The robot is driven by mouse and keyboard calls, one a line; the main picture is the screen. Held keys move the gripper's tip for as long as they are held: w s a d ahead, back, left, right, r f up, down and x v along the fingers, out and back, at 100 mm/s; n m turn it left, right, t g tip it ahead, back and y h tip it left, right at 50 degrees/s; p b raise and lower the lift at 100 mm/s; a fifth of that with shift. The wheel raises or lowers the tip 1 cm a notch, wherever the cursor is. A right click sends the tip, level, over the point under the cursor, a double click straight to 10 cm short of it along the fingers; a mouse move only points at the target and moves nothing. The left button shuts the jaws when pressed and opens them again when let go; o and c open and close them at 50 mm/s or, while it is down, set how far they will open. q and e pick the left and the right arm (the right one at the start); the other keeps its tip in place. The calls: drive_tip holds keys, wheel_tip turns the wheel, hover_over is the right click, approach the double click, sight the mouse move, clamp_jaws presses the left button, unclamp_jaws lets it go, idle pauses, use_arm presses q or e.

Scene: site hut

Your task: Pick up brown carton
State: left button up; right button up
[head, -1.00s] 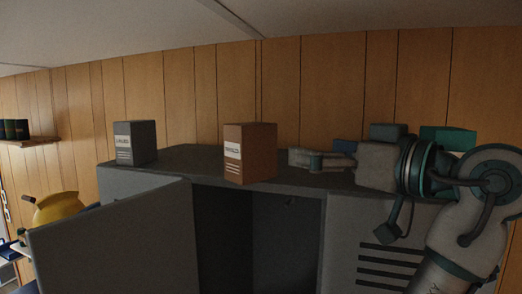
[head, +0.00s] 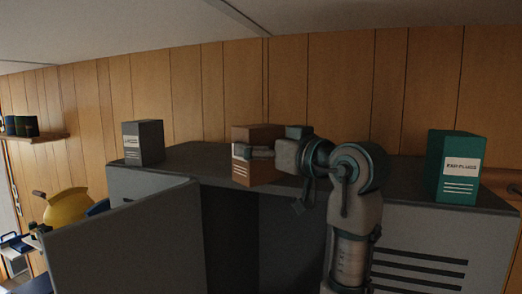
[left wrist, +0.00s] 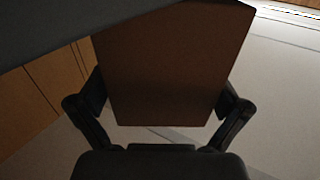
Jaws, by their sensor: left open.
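The brown carton (head: 262,137) stands upright on top of the grey cabinet (head: 205,158), near its front edge. My left gripper (head: 260,152) is at the carton, its fingers overlapping the carton's front in the head view. In the left wrist view the carton (left wrist: 172,60) lies between the two spread fingers of the left gripper (left wrist: 162,97). The jaws are open, one finger on each side. I cannot tell whether either finger touches it. The carton's label is partly hidden by the gripper. My right gripper is not in view.
A grey carton (head: 143,143) stands to the left on the cabinet top, and a green carton (head: 458,168) to the right. The cabinet door (head: 125,245) hangs open at the front left. A wood-panelled wall (head: 330,80) rises behind. A yellow object (head: 68,208) is at far left.

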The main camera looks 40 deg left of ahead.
use_arm(q)
drive_tip(key=shift+a, duration=0.2)
drive_tip(key=shift+a, duration=0.1)
drive_tip(key=shift+c, duration=0.8)
drive_tip(key=c, duration=1.1)
drive_tip(key=shift+r, duration=0.1)
